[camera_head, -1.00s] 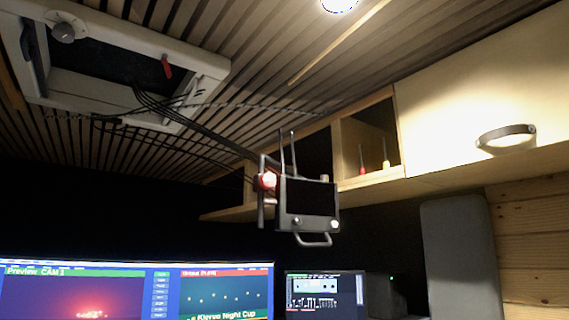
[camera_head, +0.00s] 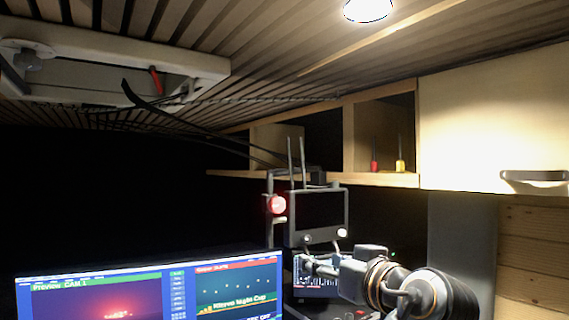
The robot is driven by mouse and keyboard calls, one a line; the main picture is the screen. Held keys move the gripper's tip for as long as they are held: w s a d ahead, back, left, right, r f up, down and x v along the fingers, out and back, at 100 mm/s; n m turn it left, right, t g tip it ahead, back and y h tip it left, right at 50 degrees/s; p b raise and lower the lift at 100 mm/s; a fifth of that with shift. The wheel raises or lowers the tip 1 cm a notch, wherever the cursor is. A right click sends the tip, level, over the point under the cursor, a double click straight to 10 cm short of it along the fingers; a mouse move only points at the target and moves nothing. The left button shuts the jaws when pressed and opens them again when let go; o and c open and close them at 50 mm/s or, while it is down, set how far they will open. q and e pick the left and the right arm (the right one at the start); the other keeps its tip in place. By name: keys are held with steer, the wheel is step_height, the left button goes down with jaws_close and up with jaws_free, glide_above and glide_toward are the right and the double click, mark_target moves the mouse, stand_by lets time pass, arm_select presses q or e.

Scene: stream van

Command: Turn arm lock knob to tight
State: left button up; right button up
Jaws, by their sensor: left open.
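The knob's turn position cannot be read. My left gripper (camera_head: 308,268) is at the lower middle right, its fingers pointing left, below the monitor and lower right of the knob. It is open, empty and apart from the knob. My right gripper is not in view.
A large lit screen (camera_head: 150,292) fills the lower left. A smaller screen (camera_head: 314,286) is partly hidden behind my gripper. Dark cables run from the ceiling hatch (camera_head: 195,65) to the bracket. A wooden shelf (camera_head: 348,140) and white cabinet (camera_head: 490,120) are at the right.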

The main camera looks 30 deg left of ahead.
mark_target(279, 204)
arm_select(q)
step_height(279, 204, up, 9)
steer(key=s+n+y+p, duration=0.2)
steer(key=s, duration=0.1)
steer(key=shift+g, duration=0.4)
steer(key=p+x, duration=0.2)
steer(key=x, duration=0.2)
steer(key=p+x, duration=0.2)
steer(key=x, duration=0.2)
steer(key=p+x, duration=0.2)
steer(key=x, duration=0.2)
steer(key=shift+w, duration=0.4)
steer(key=shift+w+a+f+p, duration=0.15)
steer(key=shift+w+a+p, duration=0.2)
steer(key=shift+a, duration=0.3)
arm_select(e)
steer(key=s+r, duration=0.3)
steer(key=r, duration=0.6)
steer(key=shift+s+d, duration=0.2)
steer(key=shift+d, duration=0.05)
arm_select(q)
steer(key=shift+c, duration=0.4)
steer(key=c, duration=1.1)
